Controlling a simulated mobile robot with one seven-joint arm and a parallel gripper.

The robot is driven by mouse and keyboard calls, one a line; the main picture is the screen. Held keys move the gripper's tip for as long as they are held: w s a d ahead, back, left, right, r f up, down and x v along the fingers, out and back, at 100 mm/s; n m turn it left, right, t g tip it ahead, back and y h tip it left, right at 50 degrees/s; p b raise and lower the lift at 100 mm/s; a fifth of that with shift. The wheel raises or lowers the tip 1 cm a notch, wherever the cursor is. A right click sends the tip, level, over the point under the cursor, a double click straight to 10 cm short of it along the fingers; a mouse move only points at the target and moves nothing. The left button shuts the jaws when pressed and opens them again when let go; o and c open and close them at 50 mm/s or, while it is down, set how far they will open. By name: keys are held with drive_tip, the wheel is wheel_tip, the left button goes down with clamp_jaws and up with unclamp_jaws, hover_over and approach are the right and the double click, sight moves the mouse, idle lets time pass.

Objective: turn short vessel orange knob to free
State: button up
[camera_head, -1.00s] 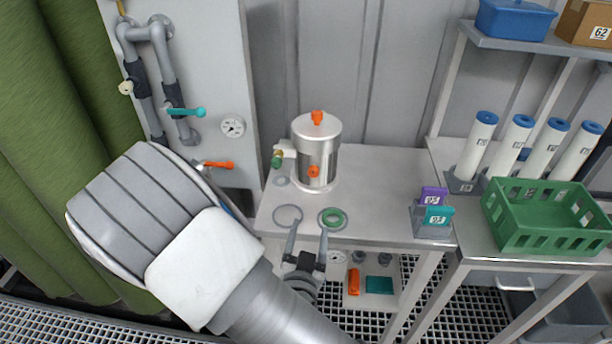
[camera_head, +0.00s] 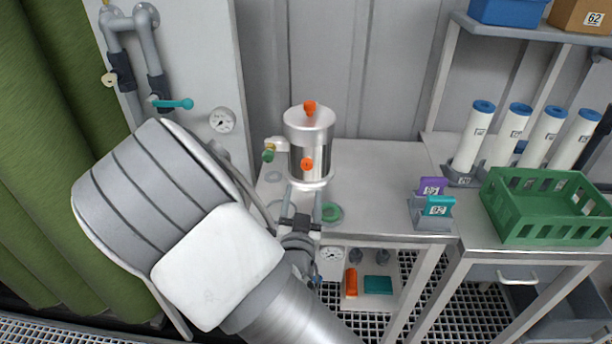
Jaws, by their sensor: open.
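The short steel vessel (camera_head: 310,140) stands upright on the grey table. One orange knob (camera_head: 307,164) is on its front side, and another orange knob (camera_head: 310,107) is on its lid. A green-capped fitting (camera_head: 269,154) sticks out on its left. My gripper (camera_head: 304,187) is open, with its two fingers pointing at the foot of the vessel, just below the front knob. I cannot tell whether the fingertips touch the vessel.
A green ring (camera_head: 331,213) lies on the table (camera_head: 385,195) right of my gripper. A holder with purple and teal cards (camera_head: 433,207) stands at the table's right end. A green crate (camera_head: 540,207) and several white tubes (camera_head: 473,138) are farther right. The table's middle is clear.

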sight(307, 168)
drive_tip(key=w, duration=0.9)
drive_tip(key=shift+d, duration=0.15)
clamp_jaws()
